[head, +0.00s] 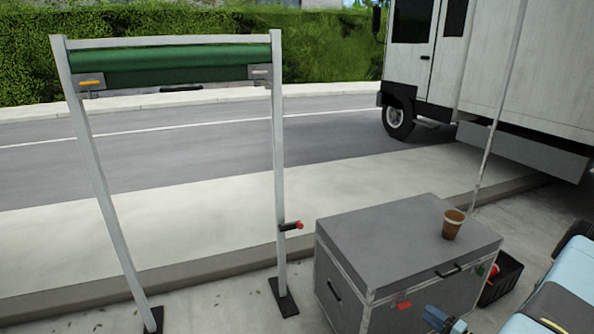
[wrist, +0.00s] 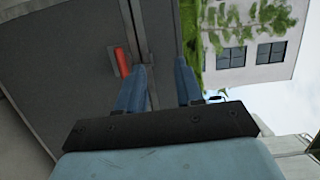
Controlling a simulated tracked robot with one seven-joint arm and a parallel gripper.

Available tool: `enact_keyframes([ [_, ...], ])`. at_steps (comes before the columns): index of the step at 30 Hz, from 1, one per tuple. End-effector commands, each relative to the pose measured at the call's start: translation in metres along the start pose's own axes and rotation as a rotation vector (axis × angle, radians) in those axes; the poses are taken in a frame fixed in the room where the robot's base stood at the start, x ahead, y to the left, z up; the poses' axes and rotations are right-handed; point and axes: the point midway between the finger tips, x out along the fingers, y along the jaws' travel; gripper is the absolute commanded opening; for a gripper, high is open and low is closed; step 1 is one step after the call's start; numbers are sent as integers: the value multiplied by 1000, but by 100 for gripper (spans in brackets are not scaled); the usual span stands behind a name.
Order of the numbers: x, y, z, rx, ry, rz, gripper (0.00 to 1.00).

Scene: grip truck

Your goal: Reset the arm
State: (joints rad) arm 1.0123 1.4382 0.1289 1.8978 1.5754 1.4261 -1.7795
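My gripper (wrist: 163,76) shows in the wrist view with two blue fingers spread apart and nothing held between them. In the head view my gripper (head: 445,320) is at the bottom edge, in front of the grey case (head: 385,245). The wrist view looks along the grey case (wrist: 75,50), with a red handle or tag (wrist: 121,62) close to the left finger. I cannot tell whether the finger touches the case. My arm (head: 545,310) enters at the lower right of the head view.
A brown cup (head: 453,224) stands on the case. A dark crate (head: 502,278) with a red item sits to the right. A metal frame (head: 279,180) with a green roll (head: 170,64) stands at left. A white truck (head: 540,70) is parked behind. The pavement between frame and case is clear.

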Motion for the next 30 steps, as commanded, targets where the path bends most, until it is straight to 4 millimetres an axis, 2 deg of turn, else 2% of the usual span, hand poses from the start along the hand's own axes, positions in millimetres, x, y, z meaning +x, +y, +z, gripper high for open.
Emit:
enact_keyframes([
  [1,7,-18,-2,-8,-44,7,36],
  [3,15,-39,-2,-10,-105,20,36],
  [14,51,-145,14,-31,-395,126,36],
  [23,72,-228,44,-71,-599,259,36],
  [30,82,-288,75,-120,-731,390,36],
])
